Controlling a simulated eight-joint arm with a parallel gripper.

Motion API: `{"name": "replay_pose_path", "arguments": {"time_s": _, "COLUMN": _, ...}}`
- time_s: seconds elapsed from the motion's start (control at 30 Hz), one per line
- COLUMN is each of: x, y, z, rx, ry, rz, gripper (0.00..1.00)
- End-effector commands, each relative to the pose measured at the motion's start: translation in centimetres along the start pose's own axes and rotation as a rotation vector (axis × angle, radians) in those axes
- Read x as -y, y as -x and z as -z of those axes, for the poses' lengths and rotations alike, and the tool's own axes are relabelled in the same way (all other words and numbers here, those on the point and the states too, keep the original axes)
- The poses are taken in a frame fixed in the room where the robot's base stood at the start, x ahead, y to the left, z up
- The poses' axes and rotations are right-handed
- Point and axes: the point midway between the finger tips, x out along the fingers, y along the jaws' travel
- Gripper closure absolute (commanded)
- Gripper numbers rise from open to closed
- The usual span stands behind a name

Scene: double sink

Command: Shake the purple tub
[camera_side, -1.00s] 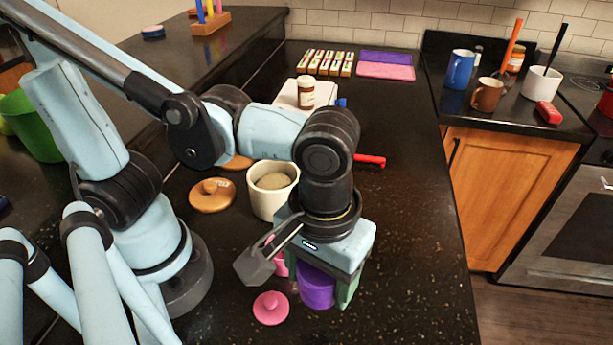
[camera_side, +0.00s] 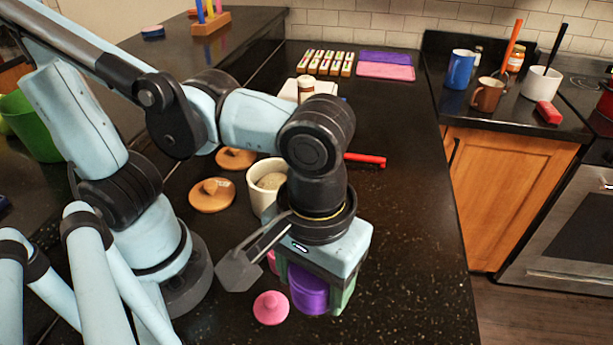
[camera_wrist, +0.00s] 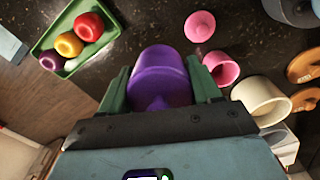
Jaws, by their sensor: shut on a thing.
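The purple tub (camera_side: 308,290) is between the green fingers of my gripper (camera_side: 318,297), which is shut on it. In the wrist view the purple tub (camera_wrist: 160,80) fills the space between the two green fingers of my gripper (camera_wrist: 162,92), and a small knob shows on its near end. In the side view my gripper hides part of the tub. I cannot tell for sure whether the tub is clear of the counter.
A pink lid (camera_side: 271,308) lies beside the gripper, with a pink tub (camera_wrist: 221,68) close by. A cream pot (camera_side: 266,185) and wooden lids (camera_side: 212,195) stand behind. The counter to the right (camera_side: 415,260) is clear.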

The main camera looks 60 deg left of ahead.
Motion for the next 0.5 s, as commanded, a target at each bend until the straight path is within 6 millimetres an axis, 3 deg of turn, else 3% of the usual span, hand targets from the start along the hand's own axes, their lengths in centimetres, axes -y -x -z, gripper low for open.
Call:
{"name": "replay_pose_path", "arguments": {"time_s": 0.03, "x": 0.0, "y": -0.8, "z": 0.0, "rx": 0.000, "ry": 0.000, "rz": 0.000, "gripper": 0.67}}
{"name": "replay_pose_path", "arguments": {"time_s": 0.1, "x": 0.0, "y": -0.4, "z": 0.0, "rx": 0.000, "ry": 0.000, "rz": -0.001, "gripper": 0.67}}
{"name": "replay_pose_path", "arguments": {"time_s": 0.23, "x": 0.0, "y": 3.5, "z": 0.0, "rx": 0.000, "ry": 0.000, "rz": 0.000, "gripper": 0.67}}
{"name": "replay_pose_path", "arguments": {"time_s": 0.3, "x": 0.0, "y": 4.4, "z": 0.0, "rx": 0.000, "ry": 0.000, "rz": 0.000, "gripper": 0.67}}
{"name": "replay_pose_path", "arguments": {"time_s": 0.37, "x": 0.0, "y": 3.7, "z": 0.0, "rx": 0.000, "ry": 0.000, "rz": 0.000, "gripper": 0.67}}
{"name": "replay_pose_path", "arguments": {"time_s": 0.5, "x": -0.1, "y": -0.5, "z": 0.0, "rx": 0.000, "ry": 0.000, "rz": 0.000, "gripper": 0.67}}
